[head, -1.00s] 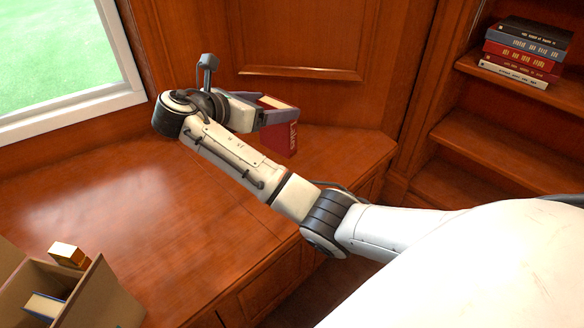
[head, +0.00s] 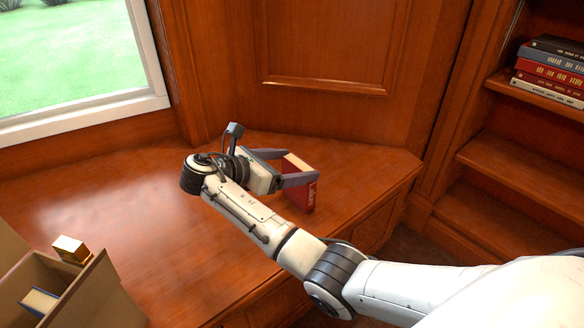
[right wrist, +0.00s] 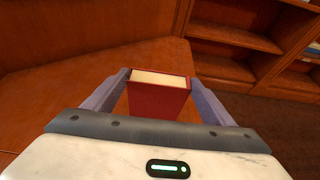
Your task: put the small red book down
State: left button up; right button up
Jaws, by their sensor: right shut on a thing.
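The small red book (head: 301,190) is upright between the fingers of my right gripper (head: 298,172), over the wooden bench top (head: 150,210) near its right part. The right gripper is shut on it. In the right wrist view the red book (right wrist: 157,98) stands between the two grey fingers, its pale page edges facing up. The finger partly hides the book in the head view. The book's lower end is close to the bench top; I cannot tell whether it touches. My left gripper is not in view.
An open box (head: 95,295) with a blue book (head: 40,301) inside and a gold block (head: 71,249) at its rim stands at the lower left. Shelves at right hold a stack of books (head: 550,72). A window is at upper left. The bench's middle is clear.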

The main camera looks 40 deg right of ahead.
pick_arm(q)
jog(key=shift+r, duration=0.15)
pick_arm(e)
jog(key=o, duration=2.1)
pick_arm(q)
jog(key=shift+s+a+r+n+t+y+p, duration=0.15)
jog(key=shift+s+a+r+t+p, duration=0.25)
jog(key=shift+p, duration=0.3)
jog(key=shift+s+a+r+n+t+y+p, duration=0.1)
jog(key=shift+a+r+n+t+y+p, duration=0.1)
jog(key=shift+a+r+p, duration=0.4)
pick_arm(e)
jog(key=shift+v, duration=6.05)
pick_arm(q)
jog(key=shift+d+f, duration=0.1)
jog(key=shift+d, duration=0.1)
pick_arm(e)
jog(key=shift+d+r, duration=0.1)
jog(key=shift+r, duration=0.05)
